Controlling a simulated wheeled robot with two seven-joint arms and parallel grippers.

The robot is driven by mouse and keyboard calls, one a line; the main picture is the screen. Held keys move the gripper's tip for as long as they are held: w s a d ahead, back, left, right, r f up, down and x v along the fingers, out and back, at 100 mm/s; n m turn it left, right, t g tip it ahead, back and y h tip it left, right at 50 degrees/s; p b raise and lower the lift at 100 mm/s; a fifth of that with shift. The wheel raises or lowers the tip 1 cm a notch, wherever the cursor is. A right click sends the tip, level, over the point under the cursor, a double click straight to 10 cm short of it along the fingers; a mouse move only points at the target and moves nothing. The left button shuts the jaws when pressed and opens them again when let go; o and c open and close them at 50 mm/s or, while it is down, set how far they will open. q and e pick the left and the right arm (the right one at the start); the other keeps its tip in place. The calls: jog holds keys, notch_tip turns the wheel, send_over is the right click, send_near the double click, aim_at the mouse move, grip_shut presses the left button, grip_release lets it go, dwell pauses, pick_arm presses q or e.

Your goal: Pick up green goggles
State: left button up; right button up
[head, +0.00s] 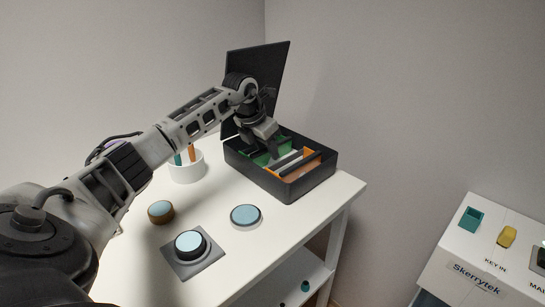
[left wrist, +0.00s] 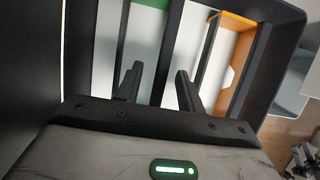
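A green piece (head: 261,159) shows inside the open black box (head: 308,184) on the white table. It is partly hidden by my gripper, so I cannot make out a full goggles shape. In the left wrist view a green edge (left wrist: 152,3) shows at the top, beyond the fingertips. My left gripper (head: 273,151) is over the box, pointing down into it. In the left wrist view its two fingers (left wrist: 159,76) stand apart with nothing held between them, and a dark divider (left wrist: 170,45) runs behind the gap. My right gripper is not in view.
Orange parts (head: 305,162) lie in the box's right compartments. The raised lid (head: 262,63) stands behind. A white cup (head: 187,172) with handles, a black-based button (head: 189,244) and two blue-topped discs (head: 246,216) are on the table. A white unit (head: 480,255) stands right.

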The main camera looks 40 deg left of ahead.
pick_arm(q)
jog(key=shift+w+f, duration=0.3)
jog(key=shift+f, duration=0.35)
jog(key=shift+s+r, duration=0.1)
jog(key=shift+c, duration=0.6)
grip_shut()
